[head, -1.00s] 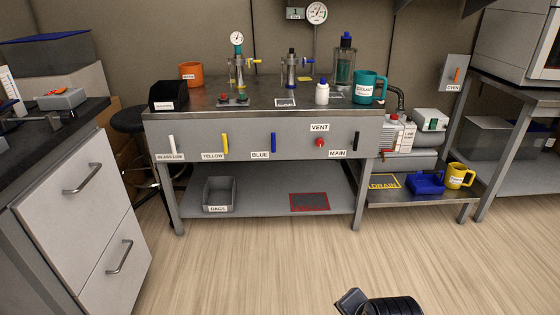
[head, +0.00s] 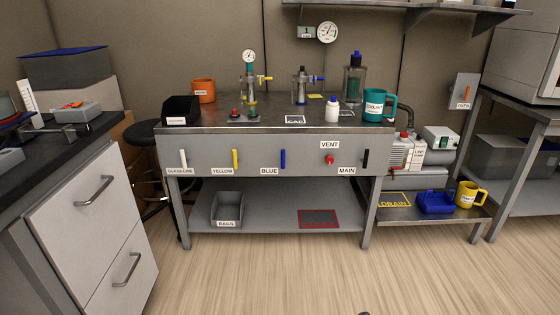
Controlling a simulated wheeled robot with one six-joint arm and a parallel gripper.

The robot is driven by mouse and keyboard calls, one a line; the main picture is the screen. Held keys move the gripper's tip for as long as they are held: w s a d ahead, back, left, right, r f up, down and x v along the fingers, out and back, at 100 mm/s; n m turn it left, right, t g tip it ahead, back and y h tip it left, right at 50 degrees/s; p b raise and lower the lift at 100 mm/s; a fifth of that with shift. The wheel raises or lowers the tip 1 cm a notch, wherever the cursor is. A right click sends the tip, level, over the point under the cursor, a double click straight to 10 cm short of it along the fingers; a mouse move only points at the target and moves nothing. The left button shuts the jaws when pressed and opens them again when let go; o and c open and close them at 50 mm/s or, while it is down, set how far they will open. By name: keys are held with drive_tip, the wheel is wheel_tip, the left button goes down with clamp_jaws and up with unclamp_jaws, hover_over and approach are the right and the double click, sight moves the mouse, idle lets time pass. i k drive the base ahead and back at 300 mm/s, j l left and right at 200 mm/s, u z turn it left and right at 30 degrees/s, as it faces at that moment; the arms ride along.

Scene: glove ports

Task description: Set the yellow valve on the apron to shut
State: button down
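The yellow valve's lever (head: 235,159) is on the grey front apron (head: 208,158) of the bench, above and to the right of the label YELLOW (head: 222,171). The lever stands upright. A white lever (head: 183,157) is to its left, and a blue lever (head: 283,158) is to its right. A red vent knob (head: 329,160) and a black main lever (head: 365,158) are farther right. My gripper is not in view; only a dark sliver, too small to identify, shows at the bottom edge.
Open wooden floor (head: 270,277) lies in front of the bench. A drawer cabinet (head: 97,207) stands close at the left, with a black stool (head: 146,136) behind it. A low shelf holds a grey bin (head: 228,208). A side shelf with a yellow mug (head: 468,194) is at right.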

sight(234, 156)
drive_tip(key=i+j+z, duration=0.2)
drive_tip(key=i+j, duration=0.15)
drive_tip(key=i, duration=0.2)
drive_tip(key=i+j+z, duration=0.15)
drive_tip(key=i+j, duration=0.3)
drive_tip(key=i, duration=0.05)
